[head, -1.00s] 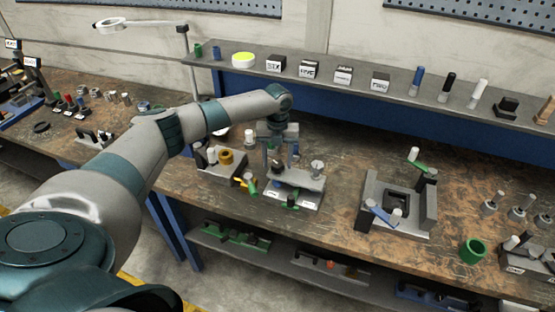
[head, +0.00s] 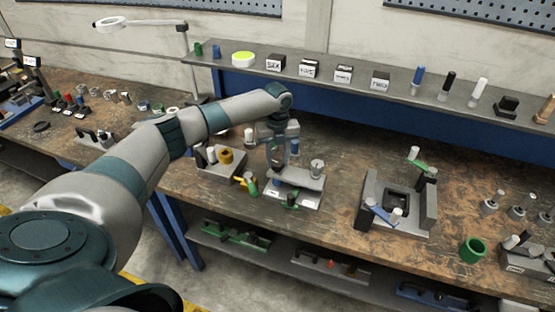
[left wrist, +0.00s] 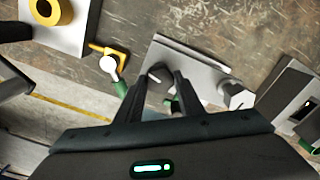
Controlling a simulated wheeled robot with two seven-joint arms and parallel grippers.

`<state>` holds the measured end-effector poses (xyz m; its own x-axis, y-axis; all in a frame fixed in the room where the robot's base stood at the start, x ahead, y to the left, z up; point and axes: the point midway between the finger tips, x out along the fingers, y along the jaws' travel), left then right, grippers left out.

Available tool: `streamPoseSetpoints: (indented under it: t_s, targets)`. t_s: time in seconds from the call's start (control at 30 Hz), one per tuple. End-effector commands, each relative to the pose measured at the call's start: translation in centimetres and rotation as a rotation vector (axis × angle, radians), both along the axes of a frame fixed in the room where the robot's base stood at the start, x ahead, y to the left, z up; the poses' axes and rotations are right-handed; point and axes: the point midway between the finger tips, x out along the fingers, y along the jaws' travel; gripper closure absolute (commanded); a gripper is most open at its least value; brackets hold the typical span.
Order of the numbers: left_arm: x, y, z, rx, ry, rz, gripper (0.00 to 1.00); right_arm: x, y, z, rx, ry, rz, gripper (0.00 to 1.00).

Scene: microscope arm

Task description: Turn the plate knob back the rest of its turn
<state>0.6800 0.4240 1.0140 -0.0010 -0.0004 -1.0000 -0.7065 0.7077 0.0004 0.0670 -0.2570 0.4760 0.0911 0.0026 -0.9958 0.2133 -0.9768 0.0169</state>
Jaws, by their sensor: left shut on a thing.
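The plate fixture (head: 310,182) stands on the bench, a grey plate on a base with a white label. My left gripper (head: 277,162) points down over the plate's left end and is shut on the plate knob, which the fingers mostly hide. In the left wrist view the fingertips (left wrist: 170,76) meet at a dark round knob (left wrist: 157,71) at the end of the grey plate (left wrist: 193,66). A silver hexagonal knob (head: 317,167) stands apart at the plate's other end, and also shows in the left wrist view (left wrist: 237,96). My right gripper is not in view.
Left of the fixture is a grey block with a yellow ring (head: 226,157). A yellow and green handle (head: 248,184) is close to the fixture's left side. A grey frame with handles (head: 400,205) stands to the right. Bench between them is clear.

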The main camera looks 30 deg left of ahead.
Motion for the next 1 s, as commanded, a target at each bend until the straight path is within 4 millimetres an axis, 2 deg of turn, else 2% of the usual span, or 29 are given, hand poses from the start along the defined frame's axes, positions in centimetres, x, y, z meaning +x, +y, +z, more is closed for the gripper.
streamPoseSetpoints:
  t_s: [1.0]
  targets:
    - [-0.03, -0.07, -0.17, 0.001, 0.000, 0.952, 0.88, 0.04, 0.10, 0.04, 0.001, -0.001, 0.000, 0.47]
